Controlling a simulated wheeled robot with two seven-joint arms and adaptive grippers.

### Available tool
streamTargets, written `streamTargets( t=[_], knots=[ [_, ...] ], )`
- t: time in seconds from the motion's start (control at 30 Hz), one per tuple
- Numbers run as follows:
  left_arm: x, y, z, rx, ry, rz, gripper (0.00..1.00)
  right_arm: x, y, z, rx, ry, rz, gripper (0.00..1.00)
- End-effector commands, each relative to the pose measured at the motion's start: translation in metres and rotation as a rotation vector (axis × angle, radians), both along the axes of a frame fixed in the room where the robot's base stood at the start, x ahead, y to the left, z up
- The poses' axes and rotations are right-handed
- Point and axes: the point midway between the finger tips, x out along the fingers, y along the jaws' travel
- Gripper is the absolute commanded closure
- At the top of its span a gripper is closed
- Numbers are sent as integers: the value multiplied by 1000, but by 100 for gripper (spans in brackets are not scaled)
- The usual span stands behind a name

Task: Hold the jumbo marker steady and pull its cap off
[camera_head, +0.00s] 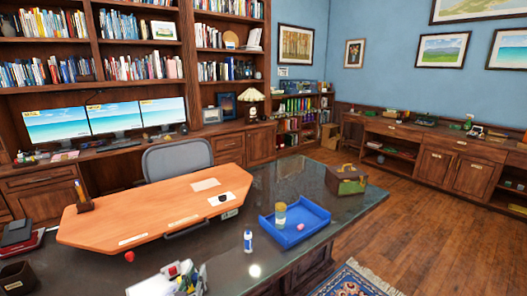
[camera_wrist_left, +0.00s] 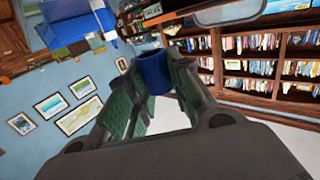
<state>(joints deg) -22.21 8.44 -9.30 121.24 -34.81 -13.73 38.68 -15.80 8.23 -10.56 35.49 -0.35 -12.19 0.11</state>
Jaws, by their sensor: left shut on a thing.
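My left gripper (camera_wrist_left: 152,76) is shut on a blue cylinder (camera_wrist_left: 155,66) in the left wrist view. The cylinder sits between the green-padded fingers, and they hide much of it. I cannot tell if it is the jumbo marker's cap or body. In the head view a small white upright thing with a blue top (camera_head: 248,240) stands on the dark desk, left of the blue tray. My right gripper is in neither view.
The blue tray (camera_head: 300,234) holds a yellow-topped jar (camera_head: 280,215). A green and brown box (camera_head: 346,180) stands behind it. The dark desk (camera_head: 330,202) is bare right of the tray.

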Motion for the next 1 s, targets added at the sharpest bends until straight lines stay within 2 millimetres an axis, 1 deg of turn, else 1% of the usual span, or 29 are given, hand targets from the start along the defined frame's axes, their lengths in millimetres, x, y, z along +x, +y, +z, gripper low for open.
streamTargets(
  t=[0.27,0.4,0.67,0.97,1.0],
  knots=[
    [0,-5,6,1,-1,-37,100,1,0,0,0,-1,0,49],
    [-3,-4,2,-1,1,-39,100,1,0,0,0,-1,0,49],
    [-8,0,-9,-1,2,-23,100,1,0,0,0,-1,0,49],
    [-17,7,-27,-1,2,9,100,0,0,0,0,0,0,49],
    [-19,8,-32,-3,2,17,100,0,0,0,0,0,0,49]
  ],
)
